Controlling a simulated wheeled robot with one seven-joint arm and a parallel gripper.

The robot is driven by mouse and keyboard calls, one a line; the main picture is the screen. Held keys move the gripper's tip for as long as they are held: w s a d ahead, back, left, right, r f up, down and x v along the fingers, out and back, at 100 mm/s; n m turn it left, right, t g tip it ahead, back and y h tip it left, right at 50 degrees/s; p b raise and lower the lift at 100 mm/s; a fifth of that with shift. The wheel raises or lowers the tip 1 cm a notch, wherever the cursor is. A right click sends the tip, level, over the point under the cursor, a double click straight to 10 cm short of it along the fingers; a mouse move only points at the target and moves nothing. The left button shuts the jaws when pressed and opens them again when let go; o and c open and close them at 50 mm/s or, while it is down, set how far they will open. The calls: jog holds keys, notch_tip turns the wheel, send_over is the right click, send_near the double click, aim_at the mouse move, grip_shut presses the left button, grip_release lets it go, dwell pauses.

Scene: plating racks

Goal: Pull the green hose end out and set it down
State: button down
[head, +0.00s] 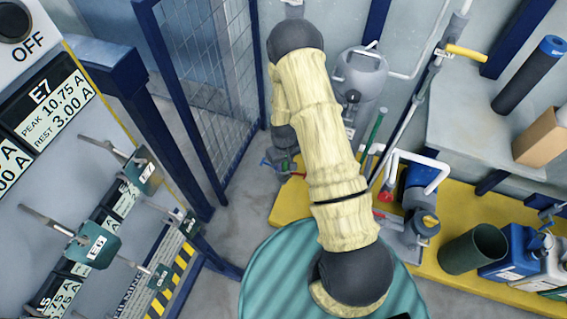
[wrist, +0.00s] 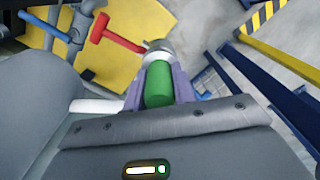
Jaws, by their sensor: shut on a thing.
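The green hose end (wrist: 158,84) shows in the wrist view as a short green cylinder between the two purple-grey fingers of my gripper (wrist: 158,76). The fingers are shut on it from both sides. A silver metal fitting (wrist: 158,54) sits directly beyond its far end, in line with it. I cannot tell whether the two are still joined. In the head view, my cream-sleeved arm covers much of the middle, and the hose end is not visible there.
The head view shows a teal drum top (head: 275,275), a mesh fence (head: 210,90), a grey pump (head: 405,235) and a dark green bucket (head: 472,249).

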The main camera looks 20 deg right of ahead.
jog(key=shift+r+n, duration=0.2)
jog(key=shift+n, duration=0.9)
jog(key=shift+r+p, duration=0.2)
jog(key=shift+p, duration=0.15)
jog(key=shift+r+p, duration=1.75)
jog(key=shift+r, duration=0.5)
